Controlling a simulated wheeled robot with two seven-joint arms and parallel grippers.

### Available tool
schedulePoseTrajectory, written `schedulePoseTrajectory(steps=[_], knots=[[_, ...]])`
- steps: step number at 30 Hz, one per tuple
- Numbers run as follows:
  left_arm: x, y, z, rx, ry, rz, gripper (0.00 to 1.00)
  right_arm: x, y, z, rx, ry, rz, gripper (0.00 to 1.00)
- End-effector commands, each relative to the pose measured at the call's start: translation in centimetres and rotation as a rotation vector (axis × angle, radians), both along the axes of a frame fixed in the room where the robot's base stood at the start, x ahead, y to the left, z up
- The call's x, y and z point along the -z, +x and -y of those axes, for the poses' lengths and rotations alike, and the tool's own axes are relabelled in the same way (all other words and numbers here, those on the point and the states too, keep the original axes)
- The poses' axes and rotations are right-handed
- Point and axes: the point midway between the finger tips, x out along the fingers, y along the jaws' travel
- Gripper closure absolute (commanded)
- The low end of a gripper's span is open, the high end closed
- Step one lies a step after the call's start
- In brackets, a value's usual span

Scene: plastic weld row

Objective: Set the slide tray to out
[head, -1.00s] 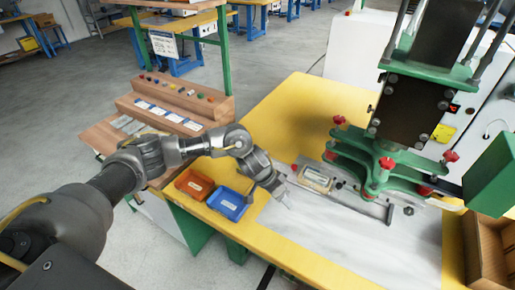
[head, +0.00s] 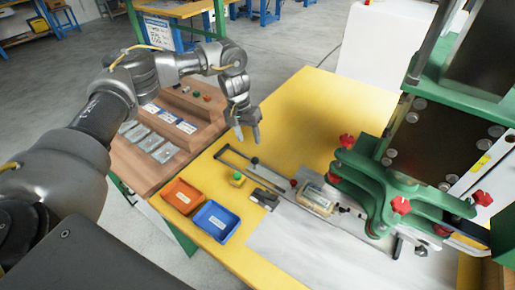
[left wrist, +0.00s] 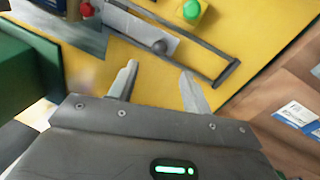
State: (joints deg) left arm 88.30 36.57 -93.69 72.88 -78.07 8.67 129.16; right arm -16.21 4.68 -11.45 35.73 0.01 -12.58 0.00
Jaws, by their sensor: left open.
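The slide tray (head: 335,219) is a grey plate with a clear-and-beige part (head: 315,199) on it, lying left of the green press. Its two rails run left to a crossbar. A black ball knob (head: 254,161) shows between the rails, and also in the left wrist view (left wrist: 159,46). A red knob (head: 293,183) sits beside the part. My left gripper (head: 246,136) is open and empty, above and behind the rail end, fingers pointing down. In the left wrist view its fingers (left wrist: 158,88) are apart, with the black knob beyond them. My right gripper is not in view.
The green press (head: 390,190) with red knobs stands at right. A green button on a yellow box (head: 237,178), an orange bin (head: 183,196) and a blue bin (head: 215,222) are at the front left. A wooden rack (head: 185,115) stands left. The yellow table (head: 290,120) is clear behind the rails.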

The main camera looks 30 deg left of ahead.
Motion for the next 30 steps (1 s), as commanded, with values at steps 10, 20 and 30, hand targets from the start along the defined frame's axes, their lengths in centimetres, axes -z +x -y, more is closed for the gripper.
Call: schedulePoseTrajectory(steps=[10, 20, 30], knots=[[1.2, -0.7, -1.0, -0.023, 0.002, -0.006, 0.51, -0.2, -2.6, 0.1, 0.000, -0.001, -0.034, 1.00], [7.0, -0.6, 0.3, -0.019, 0.002, -0.005, 0.51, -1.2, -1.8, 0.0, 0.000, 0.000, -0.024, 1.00], [10.4, -0.5, 1.0, -0.018, 0.002, -0.003, 0.51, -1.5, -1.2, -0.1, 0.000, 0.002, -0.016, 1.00]])
